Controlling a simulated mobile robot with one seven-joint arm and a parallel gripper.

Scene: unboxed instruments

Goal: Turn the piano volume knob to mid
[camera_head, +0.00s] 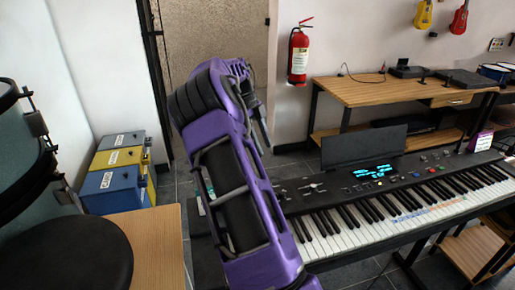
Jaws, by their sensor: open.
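The piano (335,209) is a black electronic keyboard with a lit cyan display (372,172) on its panel. Small pale controls (314,186) sit on the panel left of the display, and coloured buttons (432,158) sit to its right. The controls are too small to tell which is the volume knob or how it is set. My purple arm rises in front of the piano's left end and hides part of it.
A black music stand (363,146) stands behind the keys. A wooden desk (390,90) with small devices is behind the piano. Blue and yellow cases (112,188), a wooden tabletop (158,240) and a round black seat (70,255) are at left. A fire extinguisher (299,55) hangs on the wall.

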